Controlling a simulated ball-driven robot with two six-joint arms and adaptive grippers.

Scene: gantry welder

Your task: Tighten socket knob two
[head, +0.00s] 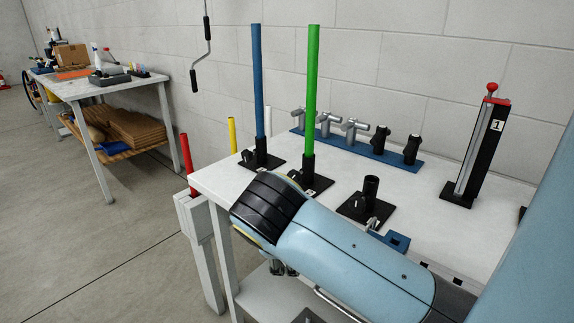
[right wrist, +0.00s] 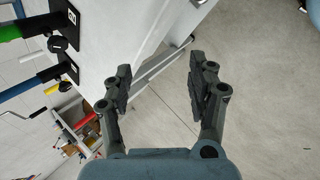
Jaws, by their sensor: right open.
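The green rod (head: 311,90) stands upright in a black socket (head: 308,168) on the white table. A black knob (head: 295,176) shows at this socket's side, partly behind my arm. In the right wrist view the green rod (right wrist: 12,32) and its base plate (right wrist: 66,20), with a label that looks like 2, are at the upper left. The knob (right wrist: 55,44) is beside that plate. My right gripper (right wrist: 160,82) is open and empty, apart from the knob, with floor and table frame between its fingers. In the head view my arm mostly hides it. My left gripper is not in view.
A blue rod (head: 258,80) stands in a socket left of the green one. An empty socket (head: 368,200) is to the right. Behind are a blue strip (head: 350,150) with several fittings and a black stand (head: 480,150) labelled 1. Open floor (head: 120,250) lies left.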

